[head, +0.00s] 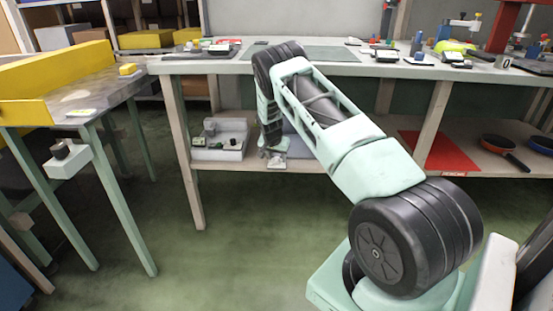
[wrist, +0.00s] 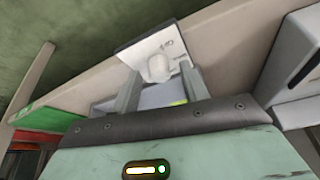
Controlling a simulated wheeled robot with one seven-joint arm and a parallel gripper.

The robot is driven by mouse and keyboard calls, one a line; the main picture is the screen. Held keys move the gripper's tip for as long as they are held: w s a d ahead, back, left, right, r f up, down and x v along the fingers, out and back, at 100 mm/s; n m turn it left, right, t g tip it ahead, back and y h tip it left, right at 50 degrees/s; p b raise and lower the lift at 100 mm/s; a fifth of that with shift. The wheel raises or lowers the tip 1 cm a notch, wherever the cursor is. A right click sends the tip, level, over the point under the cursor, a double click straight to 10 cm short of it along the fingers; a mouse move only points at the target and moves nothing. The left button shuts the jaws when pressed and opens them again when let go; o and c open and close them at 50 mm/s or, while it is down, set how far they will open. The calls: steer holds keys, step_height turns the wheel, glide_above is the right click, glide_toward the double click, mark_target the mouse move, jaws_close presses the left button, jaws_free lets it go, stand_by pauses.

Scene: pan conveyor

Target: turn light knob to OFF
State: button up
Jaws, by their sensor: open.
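In the wrist view a round white knob (wrist: 158,68) sits on a pale panel (wrist: 138,52) with small dark marks. My gripper (wrist: 161,84) is open, with one finger on each side of the knob in the picture. Whether the fingers touch the knob cannot be told, and its pointer setting is not readable. In the head view my gripper (head: 274,158) hangs low at the front of the bench's lower shelf. My arm hides part of that area, and the knob cannot be made out there.
The bench (head: 330,68) carries several small items on top. The floor between is clear.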

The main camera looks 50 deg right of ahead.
steer(key=shift+c, duration=0.4)
jaws_close()
steer(key=shift+n+p, duration=0.35)
steer(key=shift+n, duration=0.05)
steer(key=shift+s+r+n+t+p, duration=0.1)
steer(key=shift+n+t+p, duration=0.35)
steer(key=shift+n, duration=0.15)
steer(key=n+t+y+p, duration=0.1)
steer(key=n+p, duration=0.1)
steer(key=n, duration=0.1)
steer(key=shift+s+d, duration=0.1)
steer(key=shift+d, duration=0.1)
steer(key=n+y, duration=0.1)
steer(key=n, duration=0.2)
steer(key=shift+n+t+p, duration=0.35)
steer(key=shift+n, duration=0.05)
steer(key=shift+n+y, duration=0.8)
steer(key=shift+n, duration=0.8)
